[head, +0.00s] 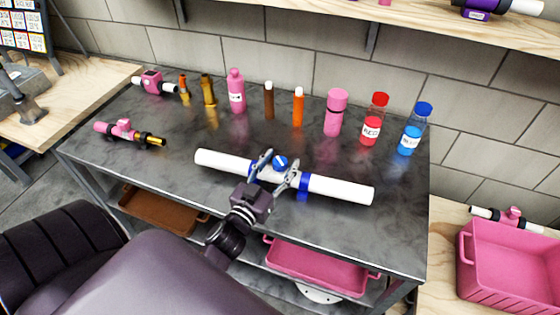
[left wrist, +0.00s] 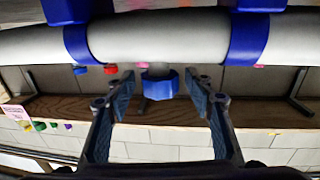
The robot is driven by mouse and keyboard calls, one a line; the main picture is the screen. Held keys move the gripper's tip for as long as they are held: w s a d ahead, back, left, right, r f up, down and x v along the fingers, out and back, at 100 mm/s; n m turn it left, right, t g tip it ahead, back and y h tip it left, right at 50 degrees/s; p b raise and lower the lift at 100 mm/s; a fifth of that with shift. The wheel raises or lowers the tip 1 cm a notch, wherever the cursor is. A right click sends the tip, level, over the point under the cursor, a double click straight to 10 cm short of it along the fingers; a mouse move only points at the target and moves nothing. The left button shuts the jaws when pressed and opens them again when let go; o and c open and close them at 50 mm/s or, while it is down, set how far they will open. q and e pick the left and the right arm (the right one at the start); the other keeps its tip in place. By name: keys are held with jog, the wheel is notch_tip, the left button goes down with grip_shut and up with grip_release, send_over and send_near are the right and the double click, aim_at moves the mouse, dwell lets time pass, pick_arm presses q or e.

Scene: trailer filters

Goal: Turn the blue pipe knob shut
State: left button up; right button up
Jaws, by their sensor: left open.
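A white pipe (head: 338,188) with blue bands lies across the dark metal table; in the left wrist view the pipe (left wrist: 160,38) spans the upper part. The blue pipe knob (head: 281,162) sits at the pipe's middle. My left gripper (head: 277,167) is open at the pipe's middle, one finger on each side of the knob. In the left wrist view the knob (left wrist: 160,84) appears between the spread fingertips, with gaps on both sides. I cannot tell how far the knob is turned. My right gripper is not in view.
Several bottles and tubes, including a red bottle (head: 371,122) and a blue bottle (head: 412,130), stand along the table's back. A pink valve piece (head: 127,131) lies at the left. Pink bins (head: 508,265) stand at right and below. The table's front right is clear.

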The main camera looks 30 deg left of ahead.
pick_arm(q)
jog(key=c, duration=1.2)
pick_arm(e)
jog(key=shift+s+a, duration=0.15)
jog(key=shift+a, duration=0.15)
